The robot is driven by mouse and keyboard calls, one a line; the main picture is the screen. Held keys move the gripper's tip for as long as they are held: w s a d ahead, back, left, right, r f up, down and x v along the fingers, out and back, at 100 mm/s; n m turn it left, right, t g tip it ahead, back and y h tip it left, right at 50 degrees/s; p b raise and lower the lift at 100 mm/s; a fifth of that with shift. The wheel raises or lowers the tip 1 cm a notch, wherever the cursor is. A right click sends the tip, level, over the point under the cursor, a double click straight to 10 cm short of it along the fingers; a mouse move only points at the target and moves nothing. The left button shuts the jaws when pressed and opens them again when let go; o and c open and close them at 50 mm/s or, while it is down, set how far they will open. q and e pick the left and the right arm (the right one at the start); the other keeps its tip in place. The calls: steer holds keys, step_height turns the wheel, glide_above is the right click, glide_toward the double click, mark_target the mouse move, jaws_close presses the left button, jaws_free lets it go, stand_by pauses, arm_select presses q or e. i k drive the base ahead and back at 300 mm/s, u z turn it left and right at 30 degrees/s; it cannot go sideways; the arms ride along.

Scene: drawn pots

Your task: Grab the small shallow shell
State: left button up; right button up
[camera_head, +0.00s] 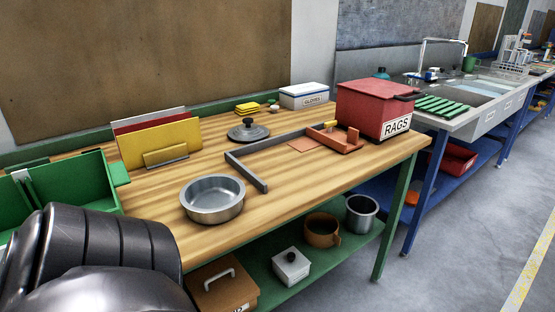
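A shallow, round, grey metal shell (212,201) like an open pan sits upright on the wooden workbench (300,190), near its front edge. It looks empty and nothing touches it. A dark grey lid with a knob (248,132) lies farther back on the bench. A taller grey metal pot (361,213) and a brown pot (322,231) stand on the green shelf below. A black rounded part, apparently of my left arm, fills the bottom left corner. Neither gripper is in view.
A grey angle bar (262,158) lies right of the shell. Green bins (75,185) stand at left, upright boards (160,145) behind. A red RAGS box (375,108) and white GLOVES box (304,96) are at the back right. Bare bench lies between shell and boards.

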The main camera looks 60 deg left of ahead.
mark_target(210, 199)
steer(key=i, duration=0.45)
steer(key=u, duration=3.5)
